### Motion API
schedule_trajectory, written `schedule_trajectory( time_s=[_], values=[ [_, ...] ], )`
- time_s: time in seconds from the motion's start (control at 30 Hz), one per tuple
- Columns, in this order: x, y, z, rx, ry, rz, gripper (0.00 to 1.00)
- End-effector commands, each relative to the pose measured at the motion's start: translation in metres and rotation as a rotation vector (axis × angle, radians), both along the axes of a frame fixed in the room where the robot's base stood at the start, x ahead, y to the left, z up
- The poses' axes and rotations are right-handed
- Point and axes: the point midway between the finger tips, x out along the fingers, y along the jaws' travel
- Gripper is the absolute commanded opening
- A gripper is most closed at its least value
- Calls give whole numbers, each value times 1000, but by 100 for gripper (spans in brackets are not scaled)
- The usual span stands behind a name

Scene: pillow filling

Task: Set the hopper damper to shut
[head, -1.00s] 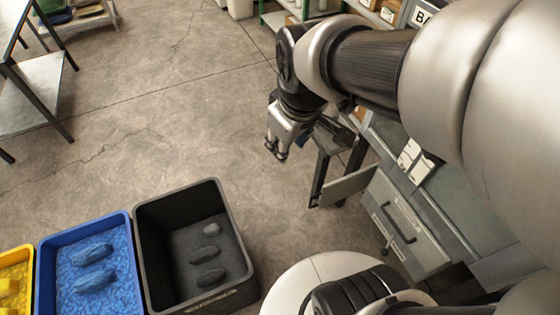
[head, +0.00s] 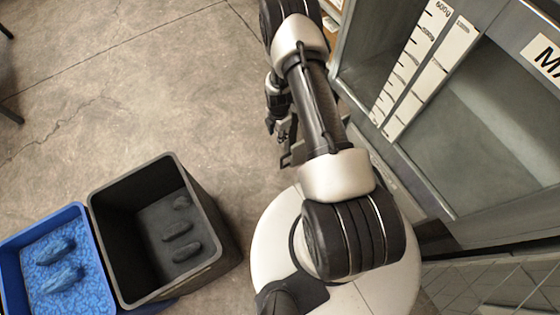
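A grey hopper-like housing (head: 350,62) with a dark glassy panel stands at the right of the head view. Two white strips with graduation marks (head: 436,75) run down its front. I cannot pick out a damper or its handle; the lower part of the housing is partly behind my arm. My gripper (head: 283,132) hangs pointing down, left of the housing and apart from its visible front. It is small and dark here, and I cannot tell whether its fingers are open or shut.
A black bin (head: 108,237) with several dark lumps stands on the floor at lower left. A blue bin (head: 14,262) with blue filling is beside it. A white label (head: 547,57) is at upper right.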

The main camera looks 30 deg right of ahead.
Motion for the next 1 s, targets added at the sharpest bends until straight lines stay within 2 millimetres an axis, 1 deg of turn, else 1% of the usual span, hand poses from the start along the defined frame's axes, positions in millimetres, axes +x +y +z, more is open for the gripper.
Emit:
schedule_trajectory(
  time_s=[0.03,0.1,0.2,0.37,0.47,0.8,1.0],
  values=[
    [-9,0,-20,3,12,30,33],
    [-17,0,-36,3,17,66,33],
    [-23,0,-50,4,21,95,33],
    [-25,0,-69,5,23,105,33],
    [-26,0,-88,6,24,104,33],
    [-25,1,-164,6,23,102,33],
    [-25,1,-201,5,22,102,33]
  ],
)
